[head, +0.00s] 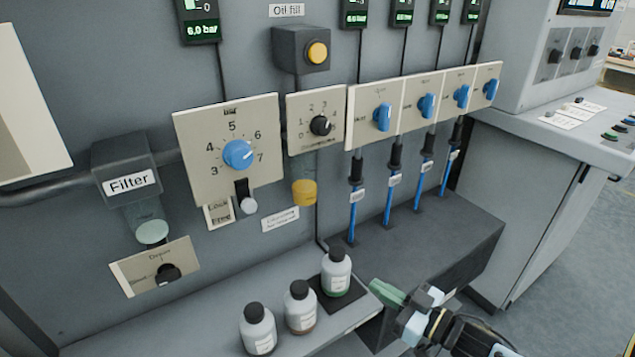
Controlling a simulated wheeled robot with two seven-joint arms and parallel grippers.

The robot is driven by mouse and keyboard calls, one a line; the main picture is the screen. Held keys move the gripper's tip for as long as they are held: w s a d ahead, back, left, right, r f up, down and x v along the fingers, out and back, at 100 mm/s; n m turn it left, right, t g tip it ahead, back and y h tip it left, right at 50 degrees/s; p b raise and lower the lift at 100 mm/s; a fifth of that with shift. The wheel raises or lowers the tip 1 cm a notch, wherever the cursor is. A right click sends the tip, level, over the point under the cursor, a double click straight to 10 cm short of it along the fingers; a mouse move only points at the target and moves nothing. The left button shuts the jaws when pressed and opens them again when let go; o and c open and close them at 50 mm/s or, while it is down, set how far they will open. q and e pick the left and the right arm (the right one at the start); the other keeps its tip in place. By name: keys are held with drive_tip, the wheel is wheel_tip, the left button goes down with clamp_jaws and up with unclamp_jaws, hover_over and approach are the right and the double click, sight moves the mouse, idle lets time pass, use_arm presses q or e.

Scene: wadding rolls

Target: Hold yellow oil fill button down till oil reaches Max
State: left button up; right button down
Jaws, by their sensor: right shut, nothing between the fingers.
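The yellow oil fill button (317,53) sits on a dark grey box on the wall panel, below a white "Oil fill" label (286,10). A small yellow cylinder (304,192) is mounted lower on the panel; I cannot tell whether it holds oil. No Max mark is readable. My right gripper (380,291), with green fingertips, is shut and empty. It is low in the view, right of the bottles and well below the button, apart from it. My left gripper is not in view.
Several capped bottles, one of them green-bottomed (336,273), stand on a grey ledge (215,312) left of my right gripper. Above are a blue pressure knob (238,154), a black dial (321,125) and a row of blue valves (382,116). A console (550,140) stands at the right.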

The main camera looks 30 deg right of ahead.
idle(0.4)
drive_tip(key=s+a+f+m+g+h, duration=0.3)
drive_tip(key=s+a+f+g+h, duration=0.4)
drive_tip(key=s+a+g, duration=0.4)
wheel_tip(320, 180, down, 9)
drive_tip(key=s+d+n+g, duration=0.1)
drive_tip(key=s+d+g, duration=0.1)
drive_tip(key=shift+s+f+g, duration=0.15)
drive_tip(key=shift+s+g, duration=0.2)
drive_tip(key=shift+g, duration=0.05)
